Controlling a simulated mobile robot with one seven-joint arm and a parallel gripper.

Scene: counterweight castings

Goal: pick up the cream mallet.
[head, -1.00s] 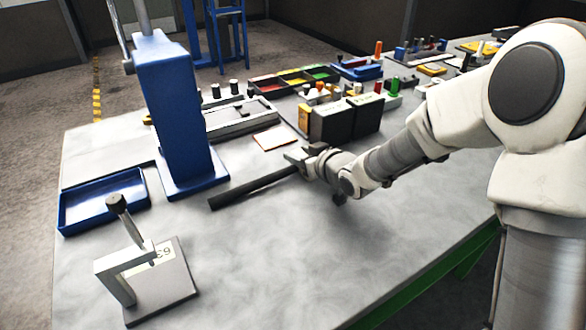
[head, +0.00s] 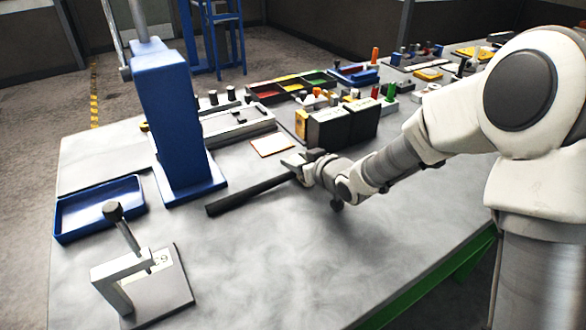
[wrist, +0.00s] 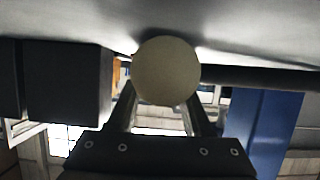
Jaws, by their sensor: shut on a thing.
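The mallet's round cream face (wrist: 167,70) fills the space between the two fingers of my gripper (wrist: 161,112) in the wrist view. Its long dark handle (head: 249,194) runs left from my gripper (head: 297,164) along the grey tabletop in the head view. The handle also shows at the right in the wrist view (wrist: 262,78). My gripper is shut on the mallet at its head end. The head is mostly hidden by my gripper in the head view. I cannot tell whether the mallet touches the table.
A blue press column (head: 178,125) stands left, beyond the handle's free end. A blue tray (head: 98,207) and a clamp stand (head: 160,290) are nearby. Black boxes (head: 328,130) stand behind my gripper. The front middle of the table (head: 290,260) is clear.

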